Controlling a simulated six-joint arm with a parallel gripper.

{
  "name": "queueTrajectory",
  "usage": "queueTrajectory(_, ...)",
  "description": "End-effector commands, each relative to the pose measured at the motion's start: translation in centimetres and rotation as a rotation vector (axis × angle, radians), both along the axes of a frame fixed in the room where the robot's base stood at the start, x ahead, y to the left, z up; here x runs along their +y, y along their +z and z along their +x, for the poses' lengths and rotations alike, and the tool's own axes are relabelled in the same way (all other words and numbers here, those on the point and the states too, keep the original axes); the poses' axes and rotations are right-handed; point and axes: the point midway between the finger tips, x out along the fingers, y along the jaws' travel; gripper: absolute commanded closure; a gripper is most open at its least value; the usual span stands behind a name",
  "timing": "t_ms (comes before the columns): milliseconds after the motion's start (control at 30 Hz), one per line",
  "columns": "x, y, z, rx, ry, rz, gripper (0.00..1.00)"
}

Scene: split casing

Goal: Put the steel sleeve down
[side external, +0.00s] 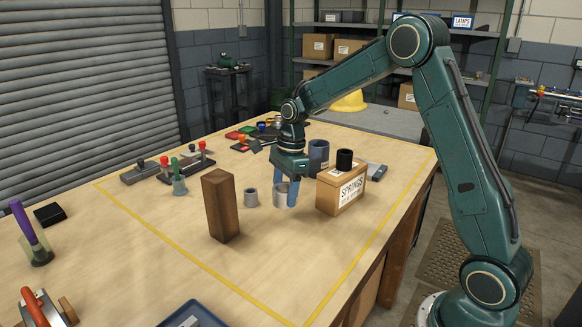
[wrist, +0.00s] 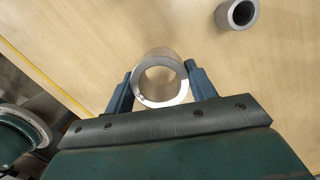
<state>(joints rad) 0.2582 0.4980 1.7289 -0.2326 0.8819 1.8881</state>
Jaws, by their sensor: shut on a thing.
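The steel sleeve is a short, bright metal ring with an open bore. In the side external view the steel sleeve (side external: 281,195) is between the blue fingers of my gripper (side external: 286,192), close to the wooden bench top, beside the springs box. In the wrist view the sleeve (wrist: 160,76) sits between the two fingers of my gripper (wrist: 160,84), which touch it on both sides. My gripper is shut on it. I cannot tell whether its lower end touches the bench.
A smaller grey sleeve (side external: 251,197) stands just left of my gripper. A brown wooden block (side external: 220,205) stands upright nearer the camera. The springs box (side external: 342,190), with a black cylinder (side external: 344,160) on it, is close on the right. A blue-grey cylinder (side external: 318,157) stands behind.

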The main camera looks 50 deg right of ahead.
Motion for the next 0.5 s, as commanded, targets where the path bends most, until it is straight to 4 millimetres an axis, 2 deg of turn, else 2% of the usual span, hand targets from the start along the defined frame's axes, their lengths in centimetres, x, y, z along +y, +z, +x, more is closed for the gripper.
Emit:
queueTrajectory(367, 0.0, -0.9, 0.1, -0.002, 0.002, 0.0, 0.86)
queueTrajectory(500, 0.0, -2.1, 0.0, -0.001, 0.002, 0.001, 0.86)
